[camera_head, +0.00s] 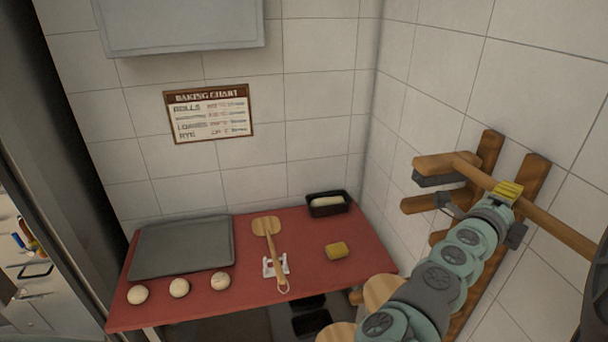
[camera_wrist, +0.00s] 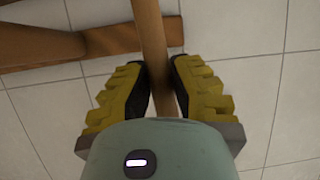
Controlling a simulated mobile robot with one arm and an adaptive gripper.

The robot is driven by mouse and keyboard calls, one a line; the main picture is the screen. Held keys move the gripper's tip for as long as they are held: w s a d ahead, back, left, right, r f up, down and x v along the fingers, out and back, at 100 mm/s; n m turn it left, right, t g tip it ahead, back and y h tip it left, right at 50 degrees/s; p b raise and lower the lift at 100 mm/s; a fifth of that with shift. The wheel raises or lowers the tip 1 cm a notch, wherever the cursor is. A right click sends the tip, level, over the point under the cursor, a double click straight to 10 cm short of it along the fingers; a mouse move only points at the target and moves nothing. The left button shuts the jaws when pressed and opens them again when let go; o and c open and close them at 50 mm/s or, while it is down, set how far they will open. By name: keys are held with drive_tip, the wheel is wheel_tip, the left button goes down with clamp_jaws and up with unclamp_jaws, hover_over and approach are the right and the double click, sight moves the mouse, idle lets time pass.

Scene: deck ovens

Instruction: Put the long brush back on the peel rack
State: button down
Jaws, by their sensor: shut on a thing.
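The long brush has a wooden handle (camera_head: 562,218) and a wooden head with dark grey bristles (camera_head: 440,180) on its underside. It slants across the right of the head view. My gripper (camera_head: 508,190) is shut on the handle close behind the head; the wrist view shows the handle (camera_wrist: 152,45) between the yellow finger pads. The wooden peel rack (camera_head: 489,152) is on the right wall, with two posts and pegs (camera_head: 420,203) sticking out left. The brush head is at the rack's upper part; whether it touches a peg cannot be told. The rack also shows in the wrist view (camera_wrist: 45,45).
Round wooden pieces (camera_head: 383,290) show below the rack, partly behind my arm.

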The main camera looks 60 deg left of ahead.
drive_tip(key=shift+w+d+f+b, duration=0.1)
drive_tip(key=shift+w+f+b, duration=0.15)
drive_tip(key=shift+f+b, duration=0.75)
drive_tip(key=shift+w+d+f+b, duration=0.1)
drive_tip(key=shift+w+f+b, duration=0.1)
drive_tip(key=shift+f+b, duration=0.8)
drive_tip(key=shift+r, duration=0.1)
drive_tip(key=c, duration=0.9)
unclamp_jaws()
drive_tip(key=s, duration=1.2)
drive_tip(key=shift+d+f, duration=0.3)
drive_tip(key=shift+d, duration=0.15)
